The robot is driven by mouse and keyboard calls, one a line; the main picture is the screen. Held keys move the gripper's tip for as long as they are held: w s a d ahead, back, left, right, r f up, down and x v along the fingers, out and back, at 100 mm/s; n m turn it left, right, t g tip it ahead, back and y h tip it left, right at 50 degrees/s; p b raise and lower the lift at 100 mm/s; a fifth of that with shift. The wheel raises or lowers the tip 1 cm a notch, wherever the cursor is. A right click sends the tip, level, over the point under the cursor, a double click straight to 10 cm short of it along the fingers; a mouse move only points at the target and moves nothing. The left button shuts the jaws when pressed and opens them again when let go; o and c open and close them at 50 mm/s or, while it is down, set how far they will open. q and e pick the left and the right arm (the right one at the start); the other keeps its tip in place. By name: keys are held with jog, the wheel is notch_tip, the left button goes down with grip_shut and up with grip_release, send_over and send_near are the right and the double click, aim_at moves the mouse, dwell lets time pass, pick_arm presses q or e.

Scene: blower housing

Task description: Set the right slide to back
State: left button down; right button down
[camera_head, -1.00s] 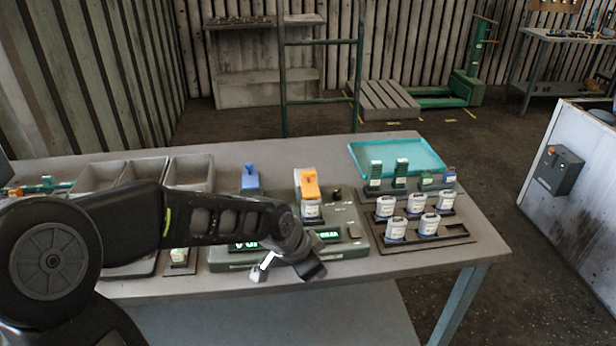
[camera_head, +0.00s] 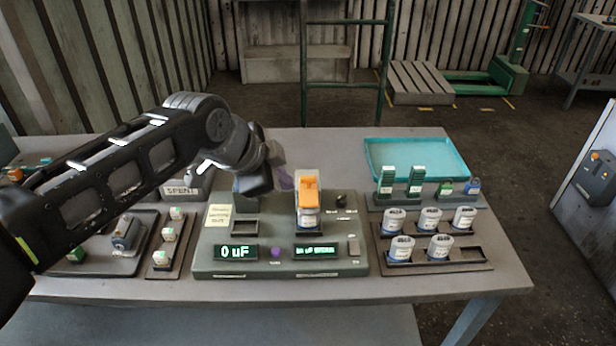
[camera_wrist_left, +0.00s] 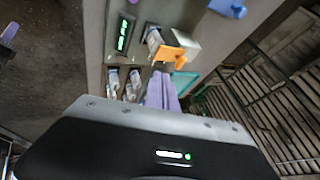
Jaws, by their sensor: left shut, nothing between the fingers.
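The right slide is the orange block (camera_head: 308,188) on the right half of the green tester (camera_head: 225,266). A white-labelled can (camera_head: 308,218) stands directly in front of it. The orange block also shows in the left wrist view (camera_wrist_left: 178,46). My left gripper (camera_head: 284,180), with purple fingers, is shut and empty, just left of the orange block in the head view. Its fingers show in the wrist view (camera_wrist_left: 162,92), apart from the block. The blue slide (camera_wrist_left: 228,7) shows at the wrist view's top edge; my wrist hides it in the head view. My right gripper is out of view.
The black knob (camera_head: 341,200) stands right of the orange slide. A rack of several cans (camera_head: 440,262) and a teal tray (camera_head: 415,152) are further right. Small parts sit on dark trays (camera_head: 170,250) at left. The table is clear behind the tester.

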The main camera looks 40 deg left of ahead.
pick_arm(q)
jog(key=shift+w+f, duration=0.1)
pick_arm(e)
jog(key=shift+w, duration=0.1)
pick_arm(q)
jog(key=p, duration=0.2)
send_over(304, 201)
jog(key=s+d, duration=0.2)
jog(key=s, duration=0.1)
notch_tip(304, 201, down, 7)
jog(key=w+a, duration=0.2)
jog(key=w, duration=0.1)
jog(key=shift+f, duration=0.35)
jog(key=shift+w+a+p, duration=0.3)
jog(key=shift+w+p, duration=0.05)
jog(key=shift+w, duration=0.05)
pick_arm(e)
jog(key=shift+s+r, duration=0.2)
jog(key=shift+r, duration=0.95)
